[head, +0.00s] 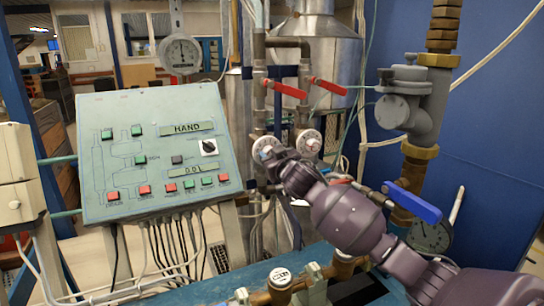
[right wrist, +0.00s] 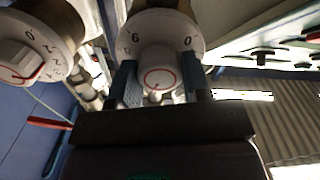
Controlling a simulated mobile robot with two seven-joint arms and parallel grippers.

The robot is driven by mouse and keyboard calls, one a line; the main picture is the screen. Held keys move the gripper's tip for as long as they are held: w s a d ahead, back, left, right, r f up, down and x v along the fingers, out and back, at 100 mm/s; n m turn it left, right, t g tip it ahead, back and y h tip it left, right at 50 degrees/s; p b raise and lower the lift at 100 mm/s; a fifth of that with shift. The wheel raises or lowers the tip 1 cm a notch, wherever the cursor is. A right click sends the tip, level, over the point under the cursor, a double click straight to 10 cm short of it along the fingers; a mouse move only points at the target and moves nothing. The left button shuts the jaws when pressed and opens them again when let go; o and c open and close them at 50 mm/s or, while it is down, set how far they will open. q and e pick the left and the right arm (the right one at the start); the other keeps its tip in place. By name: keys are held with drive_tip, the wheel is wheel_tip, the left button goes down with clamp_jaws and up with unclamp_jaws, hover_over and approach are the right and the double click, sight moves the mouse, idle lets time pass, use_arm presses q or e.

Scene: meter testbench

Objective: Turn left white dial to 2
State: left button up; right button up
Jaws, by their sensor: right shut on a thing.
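The left white dial (head: 265,148) sits on the pipes to the right of the control panel. My right gripper (head: 271,160) reaches it from the lower right and partly covers it. In the right wrist view, my two fingers (right wrist: 160,80) stand on either side of this dial's knob (right wrist: 160,76) and are shut on it. The dial's face (right wrist: 160,32) shows a 0 at the right and a 6 or 9 at the left; its setting cannot be read. The right white dial (head: 309,142) is free, and it also shows in the right wrist view (right wrist: 32,45). My left gripper is not in view.
Two red lever handles (head: 288,88) are above the dials. The sloped control panel (head: 150,155) with buttons stands at left. A blue valve handle (head: 412,202) and grey valve (head: 405,110) are at right. A round gauge (head: 181,54) hangs behind the panel.

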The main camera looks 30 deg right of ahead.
drive_tip(key=shift+n, duration=9.3)
drive_tip(key=o, duration=0.9)
drive_tip(key=shift+s, duration=0.1)
use_arm(q)
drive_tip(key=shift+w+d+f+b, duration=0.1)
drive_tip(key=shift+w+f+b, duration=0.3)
drive_tip(key=shift+b, duration=0.5)
use_arm(e)
drive_tip(key=s, duration=1)
drive_tip(key=shift+s+a, duration=0.3)
